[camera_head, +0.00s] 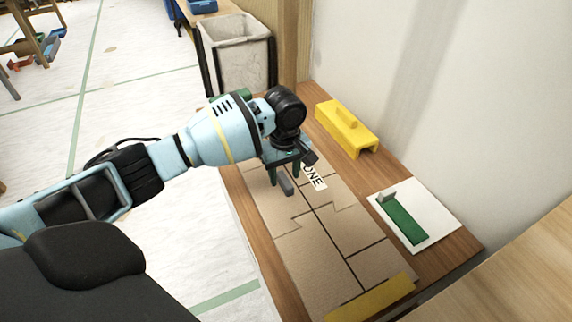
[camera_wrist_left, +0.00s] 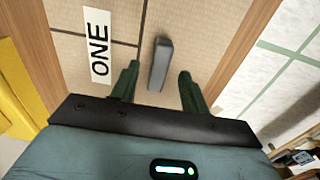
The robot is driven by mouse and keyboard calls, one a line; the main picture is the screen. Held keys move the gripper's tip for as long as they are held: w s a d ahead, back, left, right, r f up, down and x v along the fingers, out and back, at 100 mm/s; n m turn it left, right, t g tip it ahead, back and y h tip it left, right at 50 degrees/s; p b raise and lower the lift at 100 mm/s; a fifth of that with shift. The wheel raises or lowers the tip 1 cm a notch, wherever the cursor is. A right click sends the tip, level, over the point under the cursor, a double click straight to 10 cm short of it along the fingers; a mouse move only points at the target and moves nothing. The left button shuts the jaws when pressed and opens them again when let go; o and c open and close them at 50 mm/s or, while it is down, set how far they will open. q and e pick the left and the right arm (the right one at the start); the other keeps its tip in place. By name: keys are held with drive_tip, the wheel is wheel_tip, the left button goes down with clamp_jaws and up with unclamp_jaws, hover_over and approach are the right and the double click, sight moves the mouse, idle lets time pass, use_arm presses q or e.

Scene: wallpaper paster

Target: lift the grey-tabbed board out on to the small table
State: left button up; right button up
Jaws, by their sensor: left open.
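The grey tab (camera_head: 287,187) stands up from a beige board (camera_head: 262,190) at the far left part of a panel of fitted beige boards. In the left wrist view the grey tab (camera_wrist_left: 160,65) lies between the two green fingers of my left gripper (camera_wrist_left: 157,75), with a gap on each side. In the head view my left gripper (camera_head: 284,178) is open, pointing down over the tab. The gripper hides part of the board. My right gripper is not in view. I cannot tell which surface is the small table.
A label reading ONE (camera_head: 314,176) lies beside the tab. A yellow block with a handle (camera_head: 346,130) and a white plate (camera_head: 440,219) with a green strip (camera_head: 405,220) lie to the right. A yellow bar (camera_head: 372,299) crosses the near end. A grey bin (camera_head: 236,60) stands behind.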

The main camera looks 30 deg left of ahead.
use_arm(q)
drive_tip(key=shift+f, duration=0.85)
clamp_jaws()
